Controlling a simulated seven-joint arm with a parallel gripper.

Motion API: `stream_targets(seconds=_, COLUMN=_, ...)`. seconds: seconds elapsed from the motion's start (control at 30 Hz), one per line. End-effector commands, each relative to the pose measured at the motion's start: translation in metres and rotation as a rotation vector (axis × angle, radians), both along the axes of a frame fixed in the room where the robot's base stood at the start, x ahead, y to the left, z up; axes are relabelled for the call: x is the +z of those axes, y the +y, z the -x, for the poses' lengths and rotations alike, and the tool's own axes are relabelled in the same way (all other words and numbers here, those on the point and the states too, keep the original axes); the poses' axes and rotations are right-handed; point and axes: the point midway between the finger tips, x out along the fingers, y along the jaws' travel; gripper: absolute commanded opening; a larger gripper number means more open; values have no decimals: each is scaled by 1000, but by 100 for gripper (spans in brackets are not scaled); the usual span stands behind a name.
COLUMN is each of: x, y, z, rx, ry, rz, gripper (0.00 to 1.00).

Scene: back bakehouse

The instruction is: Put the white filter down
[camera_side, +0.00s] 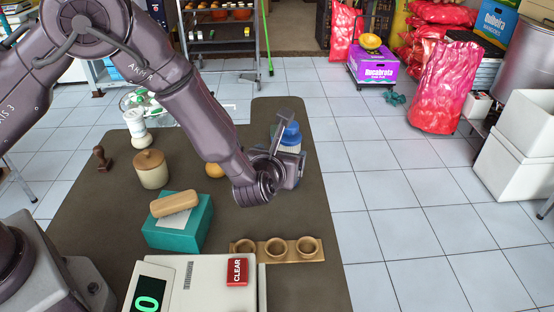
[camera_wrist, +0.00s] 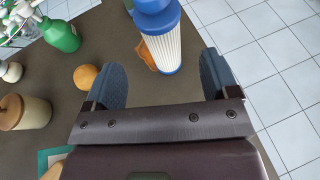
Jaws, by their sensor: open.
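The white filter (camera_wrist: 165,46) is a pleated cylinder with blue ends. In the wrist view it is at top centre, between my two fingers, with a gap on each side. In the side view its blue cap (camera_side: 290,133) shows behind my gripper (camera_side: 284,155), near the table's far right part, and my gripper hides much of its body. It looks upright on the dark table (camera_side: 110,215). My gripper is open; its spread fingers also show in the wrist view (camera_wrist: 160,66), and they do not touch the filter there.
An orange-brown item (camera_wrist: 146,56) lies beside the filter. An orange ball (camera_side: 214,170), a lidded jar (camera_side: 151,170), a teal box (camera_side: 178,226) with a brush on it, a three-hole wooden holder (camera_side: 277,250) and a scale (camera_side: 195,285) stand nearby. The table's right edge is close.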

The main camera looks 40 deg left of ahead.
Motion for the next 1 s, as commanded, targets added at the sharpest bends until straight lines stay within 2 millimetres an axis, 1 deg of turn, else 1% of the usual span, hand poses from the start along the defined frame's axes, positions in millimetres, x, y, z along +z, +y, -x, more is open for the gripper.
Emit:
stream_targets(seconds=0.03, x=4, y=-5, z=7, rx=-4, ry=-1, rz=1, gripper=80)
stream_targets(seconds=0.13, x=8, y=-9, z=16, rx=-2, ry=1, rz=1, gripper=80)
stream_targets(seconds=0.33, x=10, y=-12, z=23, rx=-1, ry=0, rz=0, gripper=80)
stream_targets(seconds=0.47, x=13, y=-9, z=23, rx=12, ry=-4, rz=8, gripper=80)
stream_targets(seconds=0.53, x=25, y=-1, z=23, rx=60, ry=-19, rz=38, gripper=80)
stream_targets(seconds=0.57, x=32, y=6, z=24, rx=96, ry=-28, rz=60, gripper=80)
stream_targets(seconds=0.63, x=57, y=27, z=30, rx=212, ry=-61, rz=135, gripper=80)
stream_targets(seconds=0.67, x=69, y=38, z=34, rx=275, ry=-79, rz=178, gripper=80)
stream_targets(seconds=0.7, x=86, y=53, z=42, rx=368, ry=-105, rz=244, gripper=80)
stream_targets(seconds=0.73, x=99, y=65, z=49, rx=443, ry=-126, rz=298, gripper=80)
stream_targets(seconds=0.77, x=111, y=77, z=59, rx=519, ry=-147, rz=356, gripper=80)
stream_targets(seconds=0.8, x=125, y=92, z=72, rx=620, ry=-176, rz=435, gripper=80)
stream_targets(seconds=0.87, x=144, y=110, z=93, rx=766, ry=-221, rz=557, gripper=80)
stream_targets(seconds=0.9, x=155, y=121, z=109, rx=862, ry=-250, rz=641, gripper=80)
stream_targets(seconds=0.97, x=169, y=133, z=133, rx=999, ry=-293, rz=773, gripper=80)
stream_targets(seconds=1.0, x=177, y=139, z=149, rx=1088, ry=-323, rz=863, gripper=80)
